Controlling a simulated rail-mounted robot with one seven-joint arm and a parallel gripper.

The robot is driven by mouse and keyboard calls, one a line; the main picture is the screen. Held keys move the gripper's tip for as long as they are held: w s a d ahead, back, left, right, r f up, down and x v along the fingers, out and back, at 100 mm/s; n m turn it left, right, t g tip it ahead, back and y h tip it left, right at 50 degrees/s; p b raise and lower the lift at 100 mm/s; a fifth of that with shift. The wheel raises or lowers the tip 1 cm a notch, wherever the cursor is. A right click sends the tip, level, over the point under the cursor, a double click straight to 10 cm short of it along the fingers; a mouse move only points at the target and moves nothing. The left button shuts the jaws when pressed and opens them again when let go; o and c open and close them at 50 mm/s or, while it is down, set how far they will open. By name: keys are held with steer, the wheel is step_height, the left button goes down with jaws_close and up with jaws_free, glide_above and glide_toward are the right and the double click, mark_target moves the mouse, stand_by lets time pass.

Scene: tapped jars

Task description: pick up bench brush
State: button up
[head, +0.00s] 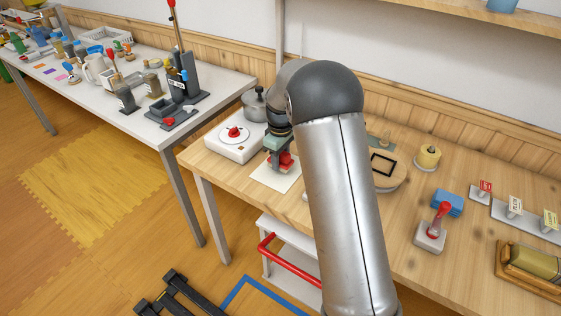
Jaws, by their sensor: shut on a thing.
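My gripper (280,147) points down over the left part of the wooden bench (405,240). It is shut on a small red thing, which I take to be the bench brush (288,161). The brush is just over or on a pale square sheet (268,179); I cannot tell whether it touches. The jaws and my arm hide part of it, so its handle and bristles are not clear.
A white box with a red knob (236,134) stands close left, with a grey lidded pot (254,106) behind.

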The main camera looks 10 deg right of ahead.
steer(key=s+d+r+b, duration=0.1)
steer(key=s+d+r, duration=0.1)
steer(key=s+r, duration=0.9)
steer(key=s, duration=0.2)
steer(key=shift+s+d+r+b, duration=0.2)
steer(key=shift+s+r+b, duration=0.05)
steer(key=shift+s+b, duration=0.15)
steer(key=shift+o, duration=0.6)
